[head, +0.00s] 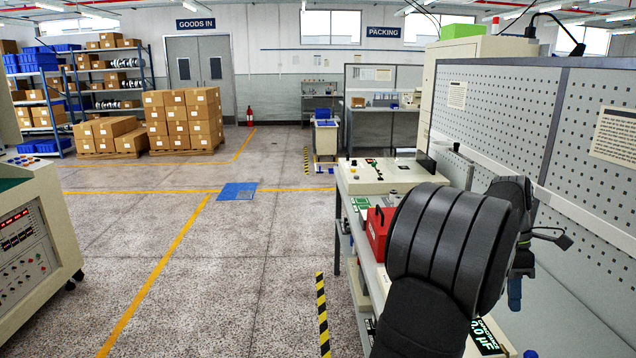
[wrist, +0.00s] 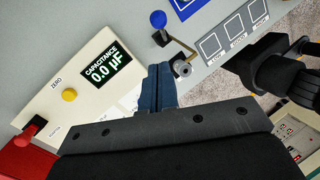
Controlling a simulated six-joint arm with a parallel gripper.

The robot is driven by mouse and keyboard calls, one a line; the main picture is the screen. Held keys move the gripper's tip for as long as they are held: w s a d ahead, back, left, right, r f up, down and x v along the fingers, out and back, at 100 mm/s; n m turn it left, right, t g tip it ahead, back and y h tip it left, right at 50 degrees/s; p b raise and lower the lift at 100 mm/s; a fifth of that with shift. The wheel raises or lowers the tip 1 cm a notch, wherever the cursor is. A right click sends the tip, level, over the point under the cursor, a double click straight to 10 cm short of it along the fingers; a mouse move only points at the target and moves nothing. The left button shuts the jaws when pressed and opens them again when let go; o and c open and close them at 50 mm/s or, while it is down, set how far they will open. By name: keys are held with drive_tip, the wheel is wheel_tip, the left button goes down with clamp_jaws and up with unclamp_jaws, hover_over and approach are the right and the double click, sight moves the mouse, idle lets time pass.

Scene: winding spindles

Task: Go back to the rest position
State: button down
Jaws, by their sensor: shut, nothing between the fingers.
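My gripper (wrist: 158,86) has dark blue fingers pressed together, with nothing between them. In the wrist view it hangs over the grey bench top, beside a small metal fitting (wrist: 183,68) with a lever that ends in a blue knob (wrist: 158,18). I cannot tell whether the fingertips touch the fitting. In the head view a blue finger (head: 514,293) shows at the right, below my dark arm, which hides much of the bench.
A capacitance meter (wrist: 122,92) reading 0.0 µF and a red box (head: 377,234) are on the bench. Tiles marked LOW, GOOD and HIGH (wrist: 236,37) lie beyond the lever. A perforated panel (head: 590,210) stands close at the right. The floor to the left is open.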

drive_tip(key=v, duration=0.4)
drive_tip(key=a+x, duration=0.1)
drive_tip(key=x, duration=0.9)
drive_tip(key=a+f+m+h, duration=0.1)
drive_tip(key=a+f+h, duration=0.2)
drive_tip(key=h, duration=0.3)
drive_tip(key=s+a+f+m+g+h, duration=0.1)
drive_tip(key=a+f+h, duration=0.2)
drive_tip(key=a+h, duration=0.3)
drive_tip(key=shift+s+a+f+m+h, duration=0.2)
drive_tip(key=shift+s+m+h, duration=0.15)
drive_tip(key=shift+h, duration=0.45)
